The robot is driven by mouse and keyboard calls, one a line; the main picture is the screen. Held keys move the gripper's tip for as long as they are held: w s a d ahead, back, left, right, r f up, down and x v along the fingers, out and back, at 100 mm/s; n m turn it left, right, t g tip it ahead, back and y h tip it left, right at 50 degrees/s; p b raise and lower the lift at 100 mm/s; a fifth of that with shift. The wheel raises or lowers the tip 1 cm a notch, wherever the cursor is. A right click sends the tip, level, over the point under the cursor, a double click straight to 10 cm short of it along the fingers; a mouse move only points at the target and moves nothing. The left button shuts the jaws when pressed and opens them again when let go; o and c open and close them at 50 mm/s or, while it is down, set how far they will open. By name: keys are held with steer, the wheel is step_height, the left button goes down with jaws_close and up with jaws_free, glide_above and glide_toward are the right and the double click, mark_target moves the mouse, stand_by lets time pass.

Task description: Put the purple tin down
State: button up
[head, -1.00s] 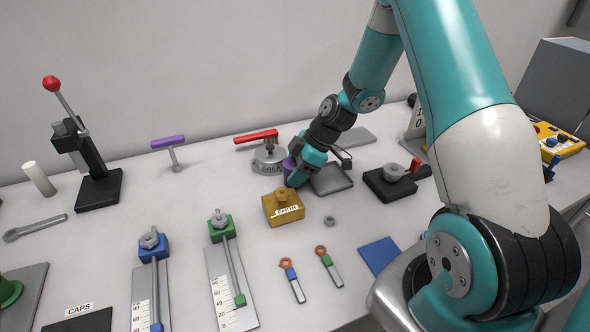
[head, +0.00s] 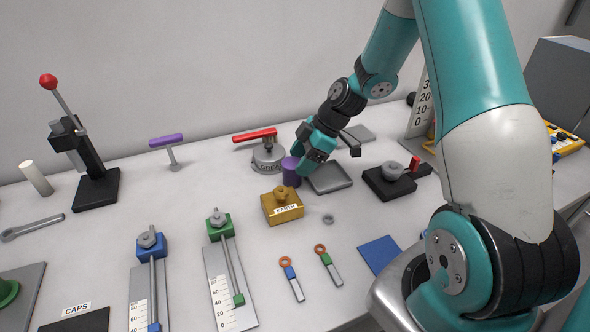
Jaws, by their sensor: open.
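The purple tin (head: 290,171) stands upright on the white table, between the grey round device with the red lever and the shallow grey tray (head: 328,187). It looks to be just left of the tray's edge; whether it touches the tray I cannot tell. My gripper (head: 306,160) is open, just to the right of the tin and a little above the tray. The fingertips are partly hidden by the gripper's own body, so any contact with the tin is not clear.
The yellow EARTH block (head: 282,208) stands just in front of the tin. The grey device with a red lever (head: 267,156) is close behind and left. A black block with a grey knob (head: 391,182) stands right of the tray. Table left of the EARTH block is partly clear.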

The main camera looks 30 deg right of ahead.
steer(key=v, duration=0.8)
steer(key=s+a+r+m+g, duration=0.1)
steer(key=s+a+r, duration=0.25)
steer(key=a, duration=0.35)
steer(key=s+a+r+m+g, duration=0.1)
steer(key=s+a+r, duration=0.25)
steer(key=a, duration=0.45)
steer(key=s+a+r+m+h, duration=0.1)
steer(key=s+a+m, duration=0.1)
steer(key=s+a, duration=0.2)
steer(key=s+a+r+m, duration=0.2)
steer(key=s+a, duration=0.2)
steer(key=s, duration=0.7)
steer(key=shift+s+r+g+h+b, duration=0.2)
steer(key=shift+g+h+b, duration=0.1)
steer(key=shift+h+b, duration=0.1)
steer(key=shift+a, duration=0.15)
